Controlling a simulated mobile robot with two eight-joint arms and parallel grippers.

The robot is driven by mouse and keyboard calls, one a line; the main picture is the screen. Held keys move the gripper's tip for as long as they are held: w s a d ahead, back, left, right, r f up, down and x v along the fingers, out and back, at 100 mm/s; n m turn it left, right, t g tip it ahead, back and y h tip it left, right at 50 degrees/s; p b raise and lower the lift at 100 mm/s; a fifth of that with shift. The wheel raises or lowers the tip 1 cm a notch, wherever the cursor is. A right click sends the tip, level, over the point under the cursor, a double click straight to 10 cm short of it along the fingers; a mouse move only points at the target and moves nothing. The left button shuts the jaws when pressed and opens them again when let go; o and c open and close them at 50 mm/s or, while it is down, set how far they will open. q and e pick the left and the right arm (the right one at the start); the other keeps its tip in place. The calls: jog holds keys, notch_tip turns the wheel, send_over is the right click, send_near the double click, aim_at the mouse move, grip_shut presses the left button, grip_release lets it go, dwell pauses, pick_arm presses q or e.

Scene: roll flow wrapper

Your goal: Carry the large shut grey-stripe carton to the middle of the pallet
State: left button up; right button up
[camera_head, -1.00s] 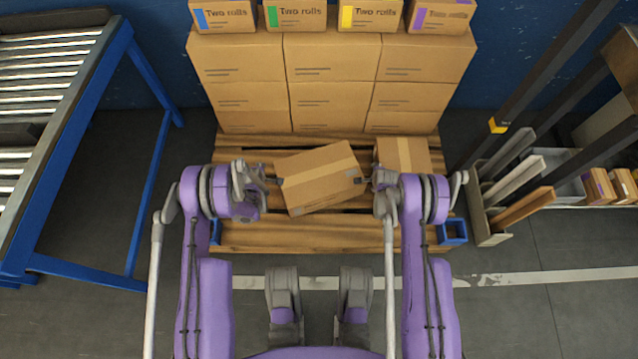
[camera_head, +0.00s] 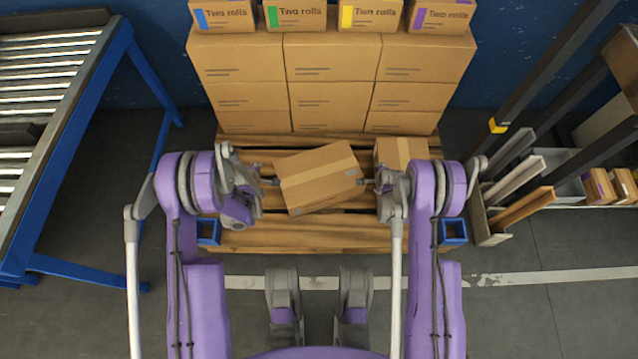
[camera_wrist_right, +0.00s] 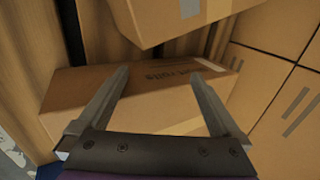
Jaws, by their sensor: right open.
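A large shut carton (camera_head: 322,180) with grey patches at its ends lies turned at an angle, over the middle of the pallet (camera_head: 300,237). My left gripper (camera_head: 274,182) is at its left end and my right gripper (camera_head: 365,182) at its right end. Whether either touches it I cannot tell. The right gripper's fingers (camera_wrist_right: 158,75) are spread with nothing between them in the right wrist view. The left fingers are too small to read. The wrist view also shows one carton ahead (camera_wrist_right: 165,15) and a printed one below the fingers (camera_wrist_right: 155,100).
Another carton (camera_head: 402,150) stands on the pallet at the right, close to the stacked cartons (camera_head: 330,60) behind. A roller conveyor (camera_head: 50,80) with a blue frame is at the left. A rack (camera_head: 490,215) with boards stands at the right.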

jog(key=v, duration=0.5)
jog(key=shift+s+r, duration=0.1)
jog(key=shift+r, duration=0.05)
dwell(0.3)
